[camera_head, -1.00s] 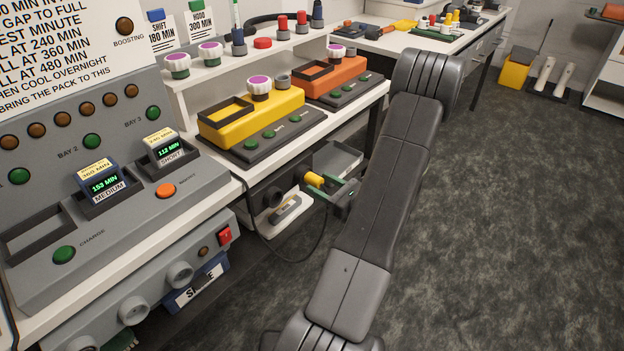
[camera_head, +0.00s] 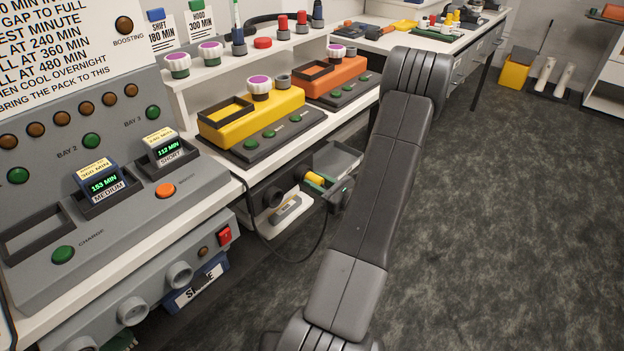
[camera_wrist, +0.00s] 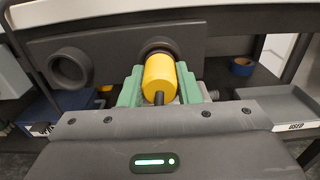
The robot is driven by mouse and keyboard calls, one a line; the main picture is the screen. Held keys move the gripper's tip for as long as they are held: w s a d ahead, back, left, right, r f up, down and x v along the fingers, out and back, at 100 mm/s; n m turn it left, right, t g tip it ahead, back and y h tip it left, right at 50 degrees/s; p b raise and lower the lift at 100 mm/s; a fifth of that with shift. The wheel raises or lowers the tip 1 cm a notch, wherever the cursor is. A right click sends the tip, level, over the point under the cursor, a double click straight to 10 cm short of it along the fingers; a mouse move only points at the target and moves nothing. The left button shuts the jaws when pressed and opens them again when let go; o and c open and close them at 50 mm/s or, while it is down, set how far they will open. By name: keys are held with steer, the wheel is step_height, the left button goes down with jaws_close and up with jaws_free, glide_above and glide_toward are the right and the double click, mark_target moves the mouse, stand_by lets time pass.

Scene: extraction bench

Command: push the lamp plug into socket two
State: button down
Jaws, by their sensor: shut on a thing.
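The yellow lamp plug (camera_wrist: 160,76) is held between the green fingers of my gripper (camera_wrist: 160,86). It also shows in the head view (camera_head: 315,179), under the front edge of the bench. In the wrist view the plug's far end is at the round dark socket (camera_wrist: 157,46) on a dark panel (camera_wrist: 115,48). I cannot tell how far it has gone in. A second, empty round socket (camera_wrist: 70,68) is to the left on the same panel. No socket number is readable. In the head view my gripper (camera_head: 318,183) is partly hidden by my arm.
A black cable (camera_head: 312,252) hangs in a loop below the bench. A white holder (camera_head: 283,215) is left of my gripper. A grey tray (camera_wrist: 275,104) and a blue roll (camera_wrist: 242,66) are to the right in the wrist view. The floor (camera_head: 510,230) on the right is clear.

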mark_target(321, 184)
steer(key=shift+d, duration=0.1)
steer(key=shift+v, duration=2.45)
steer(key=shift+s, duration=0.1)
